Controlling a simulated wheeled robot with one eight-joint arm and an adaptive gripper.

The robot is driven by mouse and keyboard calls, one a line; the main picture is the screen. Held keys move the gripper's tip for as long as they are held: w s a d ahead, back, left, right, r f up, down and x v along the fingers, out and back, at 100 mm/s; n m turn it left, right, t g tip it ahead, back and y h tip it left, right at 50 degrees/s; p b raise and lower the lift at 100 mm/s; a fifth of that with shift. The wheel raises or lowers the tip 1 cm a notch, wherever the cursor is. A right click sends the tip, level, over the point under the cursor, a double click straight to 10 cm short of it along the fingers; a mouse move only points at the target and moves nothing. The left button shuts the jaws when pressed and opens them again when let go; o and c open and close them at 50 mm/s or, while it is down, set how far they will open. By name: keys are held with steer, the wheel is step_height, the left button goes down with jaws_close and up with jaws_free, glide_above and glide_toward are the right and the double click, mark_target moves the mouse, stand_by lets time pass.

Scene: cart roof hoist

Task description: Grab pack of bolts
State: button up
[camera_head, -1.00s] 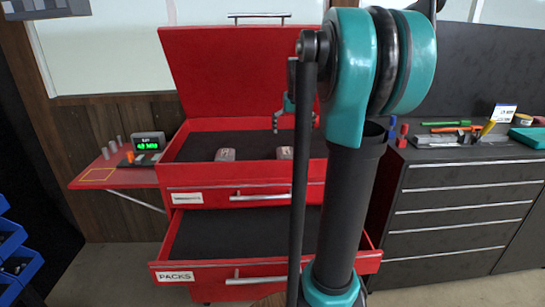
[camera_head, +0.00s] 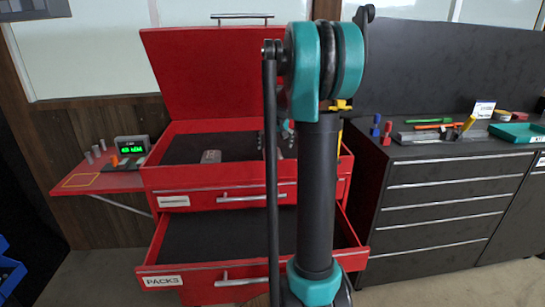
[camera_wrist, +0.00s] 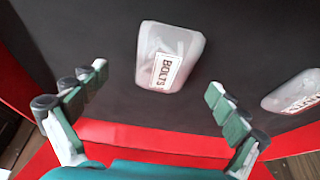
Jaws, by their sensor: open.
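The pack of bolts (camera_wrist: 168,60) is a whitish clear pack with a label reading BOLTS. It lies on the dark liner in the wrist view, ahead of and between my fingers. My gripper (camera_wrist: 157,82) is open and empty, and its fingertips are apart from the pack. A second similar pack (camera_wrist: 293,92) lies to the right, its label only partly readable. In the head view one pack (camera_head: 211,156) shows in the open top of the red tool chest (camera_head: 163,180). I cannot tell whether it is the bolts. My arm hides much of the gripper there.
The chest lid (camera_head: 205,70) stands open. A lower drawer (camera_head: 160,281) labelled PACKS is pulled out and looks empty. A side shelf (camera_head: 85,182) with a green display (camera_head: 132,149) is at left. A dark cabinet (camera_head: 455,200) with tools on top is at right.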

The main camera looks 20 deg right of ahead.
mark_target(273, 151)
steer(key=shift+a+x, duration=0.2)
steer(key=shift+x, duration=1.1)
steer(key=shift+a+x, duration=0.15)
steer(key=shift+x, duration=1.15)
steer(key=shift+w, duration=0.15)
steer(key=c, duration=1.3)
steer(key=shift+r, duration=0.1)
